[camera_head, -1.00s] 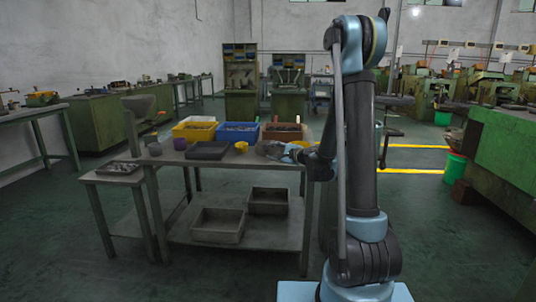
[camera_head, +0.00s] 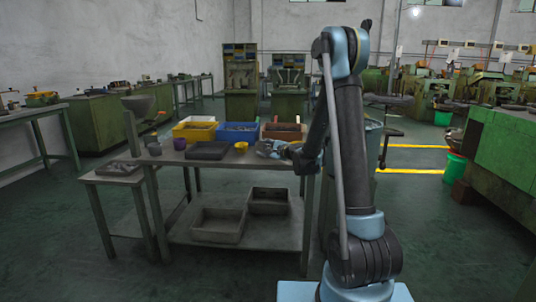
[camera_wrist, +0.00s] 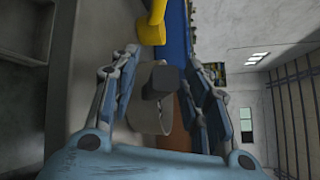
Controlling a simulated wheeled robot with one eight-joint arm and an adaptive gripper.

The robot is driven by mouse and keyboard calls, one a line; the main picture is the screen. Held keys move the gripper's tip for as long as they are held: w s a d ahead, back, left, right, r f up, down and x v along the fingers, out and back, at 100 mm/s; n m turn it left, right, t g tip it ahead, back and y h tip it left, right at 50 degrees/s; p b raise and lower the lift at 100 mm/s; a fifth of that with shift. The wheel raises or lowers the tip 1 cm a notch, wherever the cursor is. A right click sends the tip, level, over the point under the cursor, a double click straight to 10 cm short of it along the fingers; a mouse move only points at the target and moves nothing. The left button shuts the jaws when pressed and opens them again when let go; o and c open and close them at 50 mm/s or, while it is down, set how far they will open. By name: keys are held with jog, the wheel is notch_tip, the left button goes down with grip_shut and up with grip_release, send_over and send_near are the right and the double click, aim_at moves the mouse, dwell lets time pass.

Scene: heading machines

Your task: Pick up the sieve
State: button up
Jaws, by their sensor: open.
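In the wrist view a pale beige, round-sided thing (camera_wrist: 150,110) with a dark grey block-like part (camera_wrist: 163,81) lies between my fingers. It is probably the sieve, but its full shape is hidden. My gripper (camera_wrist: 163,66) is open, with one finger on each side of it; I cannot tell whether either touches. In the head view my gripper (camera_head: 268,149) is low over the right end of the metal table (camera_head: 215,162), and it hides what is between its fingers.
Yellow (camera_head: 194,134), blue (camera_head: 238,135) and orange-brown (camera_head: 282,135) bins line the table's back. A yellow cup (camera_head: 241,146), a dark tray (camera_head: 208,151) and a purple cup (camera_head: 179,144) stand left of my gripper. Two grey boxes sit on the lower shelf.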

jog(key=shift+c, duration=0.6)
grip_shut()
jog(key=shift+r, duration=0.1)
